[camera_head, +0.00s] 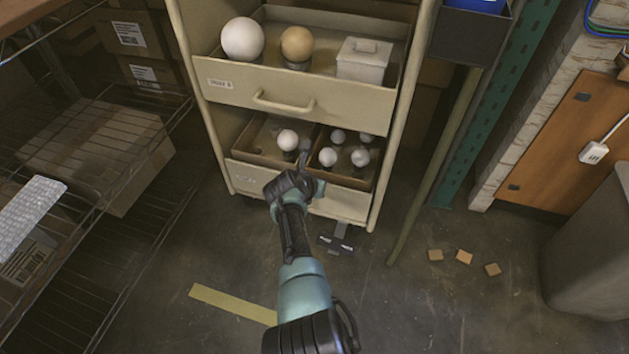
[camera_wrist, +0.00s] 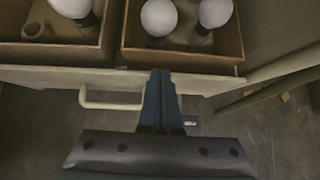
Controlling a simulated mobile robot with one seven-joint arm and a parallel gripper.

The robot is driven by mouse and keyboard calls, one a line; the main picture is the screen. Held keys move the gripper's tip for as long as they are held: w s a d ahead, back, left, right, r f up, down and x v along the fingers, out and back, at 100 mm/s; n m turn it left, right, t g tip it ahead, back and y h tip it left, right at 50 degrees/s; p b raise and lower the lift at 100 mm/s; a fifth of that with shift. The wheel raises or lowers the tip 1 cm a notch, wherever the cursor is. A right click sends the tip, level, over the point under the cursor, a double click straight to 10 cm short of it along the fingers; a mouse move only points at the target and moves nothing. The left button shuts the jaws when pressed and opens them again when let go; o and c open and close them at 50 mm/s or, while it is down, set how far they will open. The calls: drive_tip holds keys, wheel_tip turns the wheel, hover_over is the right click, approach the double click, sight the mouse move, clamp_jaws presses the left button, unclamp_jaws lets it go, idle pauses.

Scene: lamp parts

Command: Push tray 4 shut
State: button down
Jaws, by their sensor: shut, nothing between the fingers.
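The lower tray (camera_head: 345,203) of the cream rack carries two open boxes with white bulbs; its front label is too small to read, so I cannot confirm it is tray 4. My arm reaches down to this tray and covers part of its front. In the wrist view, my gripper (camera_wrist: 161,82) is shut and empty, its fingertips at the tray front (camera_wrist: 60,75), right of the handle (camera_wrist: 110,104). Whether they touch it is unclear. How far the tray stands out is hard to tell.
The upper tray (camera_head: 330,112) holds two globes and a lidded box, above the lower tray. A wire shelf (camera_head: 90,150) stands left. A green-grey post (camera_head: 440,150) and a grey bin (camera_head: 595,250) are right. Small wooden blocks (camera_head: 464,257) lie on the floor.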

drive_tip(key=shift+w+d+r+t+p, duration=0.5)
drive_tip(key=shift+w+r+p, duration=0.1)
drive_tip(key=shift+r+p, duration=0.1)
drive_tip(key=s+a+r+p, duration=0.2)
drive_tip(key=s+p, duration=0.4)
drive_tip(key=p, duration=0.1)
drive_tip(key=s+a+r+g+p, duration=0.1)
drive_tip(key=s+a+r+p, duration=0.2)
drive_tip(key=s+p, duration=0.3)
drive_tip(key=shift+r+p, duration=0.15)
drive_tip(key=shift+p, duration=1)
